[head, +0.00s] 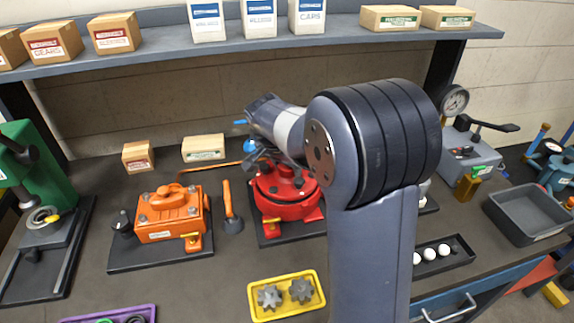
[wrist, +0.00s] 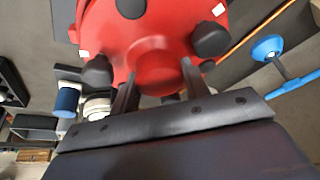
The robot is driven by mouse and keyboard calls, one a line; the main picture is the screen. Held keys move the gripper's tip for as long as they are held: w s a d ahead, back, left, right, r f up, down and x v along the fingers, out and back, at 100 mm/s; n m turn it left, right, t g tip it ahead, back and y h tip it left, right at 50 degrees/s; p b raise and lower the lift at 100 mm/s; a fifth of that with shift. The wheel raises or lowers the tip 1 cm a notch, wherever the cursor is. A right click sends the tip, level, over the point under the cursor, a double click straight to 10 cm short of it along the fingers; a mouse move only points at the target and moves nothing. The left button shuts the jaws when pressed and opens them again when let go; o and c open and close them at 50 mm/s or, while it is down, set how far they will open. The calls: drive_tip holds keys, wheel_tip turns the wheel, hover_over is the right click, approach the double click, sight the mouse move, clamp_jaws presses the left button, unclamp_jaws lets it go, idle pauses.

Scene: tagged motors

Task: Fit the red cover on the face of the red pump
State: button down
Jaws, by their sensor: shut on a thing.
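The red pump (head: 292,209) stands on a dark base plate in the middle of the bench in the head view. The round red cover (wrist: 150,50) with dark knobs fills the top of the wrist view. My gripper (wrist: 158,84) is shut on the cover, one finger on each side of its raised middle. In the head view the cover (head: 283,184) appears at the top of the pump, partly behind my arm. I cannot tell whether it is seated flush on the face.
An orange pump (head: 170,215) and an orange-handled tool (head: 231,210) stand to the left. A yellow tray (head: 286,297) with two gears lies in front. A dark tray with white balls (head: 443,252) and a grey bin (head: 527,214) are at right. A shelf (head: 240,45) runs behind.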

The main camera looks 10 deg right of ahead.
drive_tip(key=shift+f+b, duration=0.6)
drive_tip(key=c, duration=1.1)
unclamp_jaws()
drive_tip(key=o, duration=0.4)
drive_tip(key=shift+f, duration=0.15)
drive_tip(key=shift+r+p, duration=2.05)
drive_tip(key=shift+r, duration=1.1)
drive_tip(key=b+v, duration=0.1)
drive_tip(key=v, duration=0.9)
drive_tip(key=shift+s+a+r, duration=0.15)
drive_tip(key=shift+r, duration=0.2)
